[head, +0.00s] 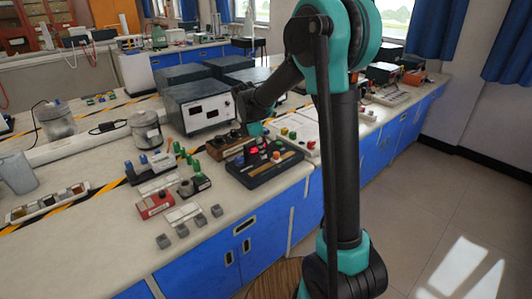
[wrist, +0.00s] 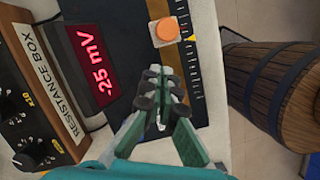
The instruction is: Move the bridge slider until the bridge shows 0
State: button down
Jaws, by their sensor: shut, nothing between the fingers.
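My gripper (wrist: 158,74) is shut and empty over the bridge, just below the orange knob in the wrist view. A gap shows between fingertips and knob there. In the head view my arm hides part of the bridge.
A wooden resistance box (wrist: 40,90) with knobs stands left of the bridge in the wrist view. A wooden barrel (wrist: 270,85) stands on the floor right of the bench edge. A meter box (head: 197,108) and several small instruments crowd the bench.

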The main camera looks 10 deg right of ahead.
jog(key=shift+s+a+r, duration=0.1)
jog(key=shift+a+r, duration=0.2)
jog(key=shift+a, duration=0.6)
jog(key=v, duration=0.9)
jog(key=w+d+m+t+y, duration=0.15)
jog(key=d+m, duration=0.35)
jog(key=m, duration=0.8)
jog(key=w+d+m+t+h, duration=0.1)
jog(key=w+d+m+t, duration=0.15)
jog(key=d+m, duration=0.65)
jog(key=w+f+m, duration=0.1)
jog(key=f, duration=0.2)
jog(key=w+a+f+m, duration=0.1)
jog(key=f, duration=0.2)
jog(key=w+f+m+g, duration=0.1)
jog(key=f, duration=0.2)
jog(key=shift+a+f+y, duration=0.25)
jog(key=shift+a, duration=0.1)
jog(key=shift+s+a, duration=0.3)
jog(key=shift+s, duration=0.2)
jog(key=shift+s+a, duration=0.25)
jog(key=shift+s, duration=0.25)
jog(key=shift+s+a, duration=0.15)
jog(key=shift+s, duration=0.15)
jog(key=shift+s+a, duration=0.25)
jog(key=shift+s, duration=0.25)
